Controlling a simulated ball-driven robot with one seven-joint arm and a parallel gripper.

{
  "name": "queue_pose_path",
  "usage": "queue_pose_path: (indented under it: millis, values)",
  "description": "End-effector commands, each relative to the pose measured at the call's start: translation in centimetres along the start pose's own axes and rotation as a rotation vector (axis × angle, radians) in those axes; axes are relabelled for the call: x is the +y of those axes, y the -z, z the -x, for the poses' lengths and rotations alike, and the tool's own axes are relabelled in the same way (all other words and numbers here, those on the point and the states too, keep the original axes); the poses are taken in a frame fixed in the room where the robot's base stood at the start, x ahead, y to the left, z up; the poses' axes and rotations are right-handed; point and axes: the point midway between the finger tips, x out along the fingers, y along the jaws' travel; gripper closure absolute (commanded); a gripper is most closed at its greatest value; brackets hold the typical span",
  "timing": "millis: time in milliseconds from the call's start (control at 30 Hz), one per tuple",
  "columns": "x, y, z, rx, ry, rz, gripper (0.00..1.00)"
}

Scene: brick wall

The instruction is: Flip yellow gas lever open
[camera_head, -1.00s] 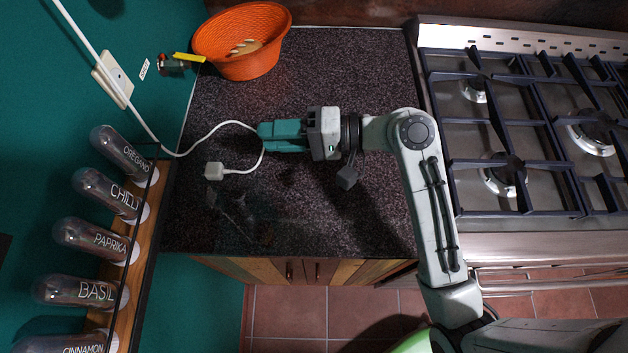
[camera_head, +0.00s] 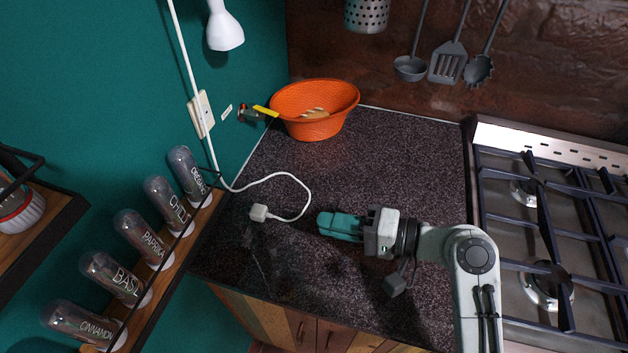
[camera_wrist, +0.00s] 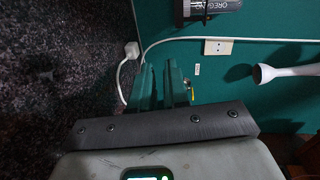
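The yellow gas lever (camera_head: 265,111) sits on a small grey and red valve (camera_head: 247,114) low on the teal wall, left of the orange bowl. In the wrist view a sliver of the yellow lever (camera_wrist: 192,95) shows beside the right finger; the rest is hidden. My gripper (camera_head: 322,223) is over the dark counter, well nearer the front than the lever and to its right, pointing left. In the wrist view the teal fingers of my gripper (camera_wrist: 160,68) stand apart with a gap and nothing between them. They do not touch the lever.
A white plug (camera_head: 259,212) and its cable lie on the counter left of my gripper. The orange bowl (camera_head: 312,112) stands close beside the lever. A spice rack (camera_head: 172,262) lines the wall at left; a gas hob (camera_head: 550,240) is at right. The middle counter is clear.

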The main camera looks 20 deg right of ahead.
Motion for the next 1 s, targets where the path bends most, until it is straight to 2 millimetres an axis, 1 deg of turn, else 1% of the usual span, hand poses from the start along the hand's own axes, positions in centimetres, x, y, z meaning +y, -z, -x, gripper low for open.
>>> queue_pose_path:
  millis: [33,133,167,333,467,567,667,700,833,900,1000]
  values:
    - [0.1,0.1,-0.2,-0.002,-0.008,0.010,0.90]
    - [0.5,1.1,-1.1,-0.008,-0.059,0.080,1.00]
    - [0.8,1.5,-1.6,-0.011,-0.086,0.116,1.00]
    - [1.7,5.5,-5.5,-0.042,-0.314,0.415,1.00]
    - [0.9,8.4,-8.5,-0.078,-0.502,0.659,1.00]
    - [-0.7,10.0,-10.6,-0.111,-0.643,0.831,1.00]
    - [-3.1,11.0,-12.6,-0.148,-0.779,0.987,1.00]
    - [-4.3,11.2,-13.2,-0.163,-0.834,1.046,1.00]
    - [-8.7,11.0,-15.1,-0.221,-1.001,1.209,1.00]
    - [-11.0,10.5,-15.7,-0.250,-1.081,1.275,1.00]
    - [-13.8,9.7,-16.1,-0.286,-1.171,1.341,1.00]
